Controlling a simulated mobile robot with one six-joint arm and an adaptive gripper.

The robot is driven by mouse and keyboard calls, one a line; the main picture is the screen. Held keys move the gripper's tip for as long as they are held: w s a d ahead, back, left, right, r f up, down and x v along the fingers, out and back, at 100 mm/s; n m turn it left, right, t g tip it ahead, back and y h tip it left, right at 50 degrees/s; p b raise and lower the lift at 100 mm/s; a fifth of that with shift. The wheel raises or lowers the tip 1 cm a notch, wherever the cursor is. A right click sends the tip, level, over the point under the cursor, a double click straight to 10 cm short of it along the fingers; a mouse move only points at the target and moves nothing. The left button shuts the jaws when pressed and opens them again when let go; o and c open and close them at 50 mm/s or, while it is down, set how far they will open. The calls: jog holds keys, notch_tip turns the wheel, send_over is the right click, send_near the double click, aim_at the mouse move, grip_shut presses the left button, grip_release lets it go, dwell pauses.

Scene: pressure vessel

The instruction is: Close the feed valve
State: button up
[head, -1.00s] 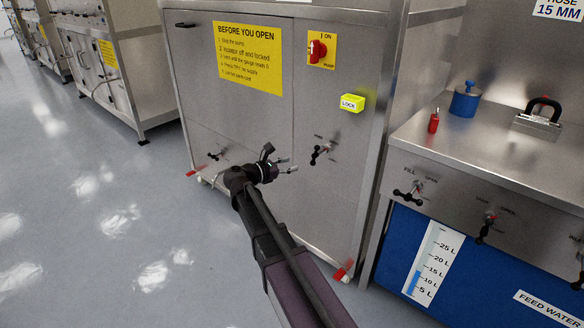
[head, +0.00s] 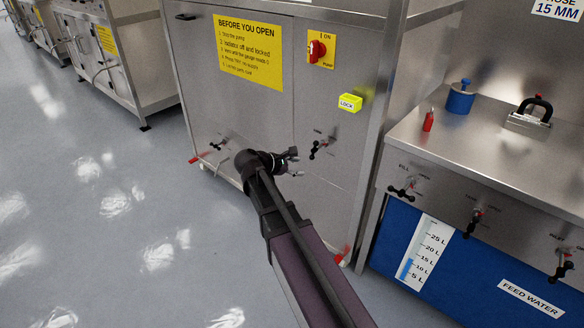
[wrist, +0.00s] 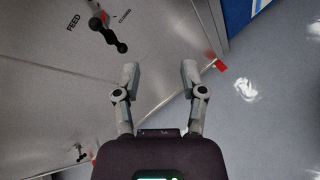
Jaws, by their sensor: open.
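The feed valve has a black lever handle with knobbed ends. It is at the upper left of the wrist view (wrist: 108,36), beside a "FEED" label; a small red mark shows by its pivot. In the head view the black valve handle (head: 318,148) on the steel cabinet front, below the "LOCK" box, appears to be the same one. My gripper (wrist: 160,72) is open and empty in the wrist view, with the handle beyond and left of its fingers, not touching. In the head view my gripper (head: 293,162) is just below and left of that handle.
Another small valve (head: 217,145) is lower left on the cabinet. A red pump switch (head: 318,48) and yellow lock box (head: 349,103) are above. The floor at left is clear.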

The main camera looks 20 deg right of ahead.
jog(key=s+a+r+m+g+y+p, duration=0.1)
jog(key=s+r+m+y+p, duration=0.3)
jog(key=p, duration=0.4)
jog(key=s+a+r+m+g+y+p, duration=0.1)
jog(key=s+a+r+m+y+p, duration=0.3)
jog(key=s+m+p, duration=0.2)
jog(key=shift+s+a+p, duration=0.35)
jog(key=shift+s+p, duration=0.85)
jog(key=shift+p, duration=0.05)
jog(key=s+a+f+m+g+y, duration=0.1)
jog(key=s+a+m+y, duration=0.3)
jog(key=s, duration=0.1)
jog(key=shift+a, duration=0.35)
jog(key=shift+s, duration=0.1)
dwell(0.3)
